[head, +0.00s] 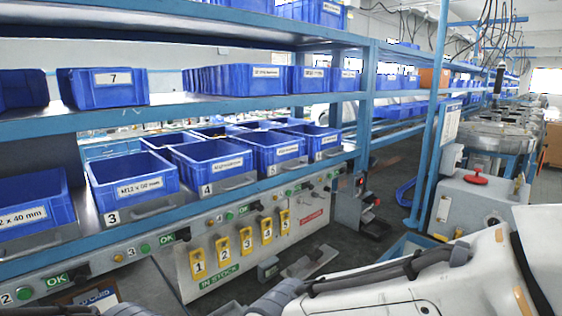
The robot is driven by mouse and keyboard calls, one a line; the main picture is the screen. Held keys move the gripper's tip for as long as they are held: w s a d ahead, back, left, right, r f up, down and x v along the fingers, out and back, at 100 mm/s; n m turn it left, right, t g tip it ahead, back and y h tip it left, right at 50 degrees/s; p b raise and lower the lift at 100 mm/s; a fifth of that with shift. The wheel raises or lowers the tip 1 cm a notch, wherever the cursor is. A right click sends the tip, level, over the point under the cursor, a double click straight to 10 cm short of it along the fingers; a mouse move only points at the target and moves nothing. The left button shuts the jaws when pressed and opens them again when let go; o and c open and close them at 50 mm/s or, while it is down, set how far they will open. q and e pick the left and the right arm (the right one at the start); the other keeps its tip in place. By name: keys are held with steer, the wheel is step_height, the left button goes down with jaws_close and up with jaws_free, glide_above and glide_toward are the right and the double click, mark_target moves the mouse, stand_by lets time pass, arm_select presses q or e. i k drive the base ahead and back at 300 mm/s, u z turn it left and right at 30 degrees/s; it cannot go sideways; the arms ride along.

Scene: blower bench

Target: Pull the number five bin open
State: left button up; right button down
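The number five bin (280,154) is a blue open-topped bin on the lower sloping shelf, right of the middle of that row. The number 5 shows on the shelf edge below its white label. Its front lines up with the bins beside it. The number four bin (212,170) stands left of it, and another blue bin (322,143) stands right of it. Neither of my grippers shows in the head view, so nothing is seen touching the bin.
The number three bin (133,189) is farther left. A blue shelf beam (200,116) runs above the row. Below are yellow numbered tags (223,249) on a panel. A blue post (366,105) stands right of the bins. A grey machine (475,205) with a red knob stands at the right.

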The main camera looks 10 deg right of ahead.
mark_target(274, 153)
steer(key=u, duration=0.25)
steer(key=k, duration=0.4)
steer(key=z, duration=1.25)
steer(key=i, duration=1.15)
steer(key=u, duration=0.75)
